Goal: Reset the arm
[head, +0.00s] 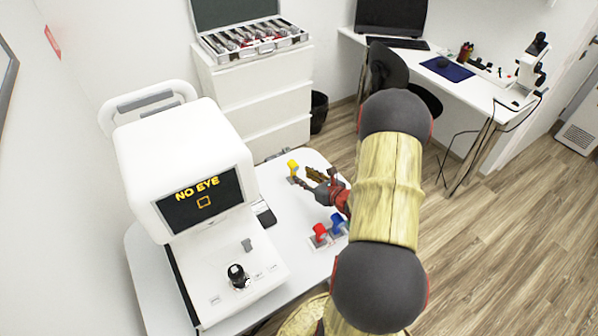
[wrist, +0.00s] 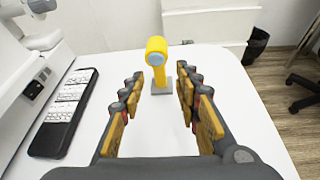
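My gripper (head: 322,184) is over the white table in the head view, partly behind my own arm. In the wrist view my gripper (wrist: 160,95) is open, its two fingers spread apart with nothing between the tips. A yellow piece with a light-blue round face (wrist: 157,50) stands on a small grey base ahead of the fingers. It also shows in the head view as a small yellow thing (head: 293,165) just left of my gripper. My arm spans the middle right of the head view.
A white eye-test machine (head: 175,150) with a "NO EYE" screen stands on the left of the table (head: 142,270). Red (head: 319,231) and blue (head: 337,221) pieces are near my gripper. A drawer cabinet (head: 258,95), a bin (head: 318,111) and a desk (head: 485,95) stand behind.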

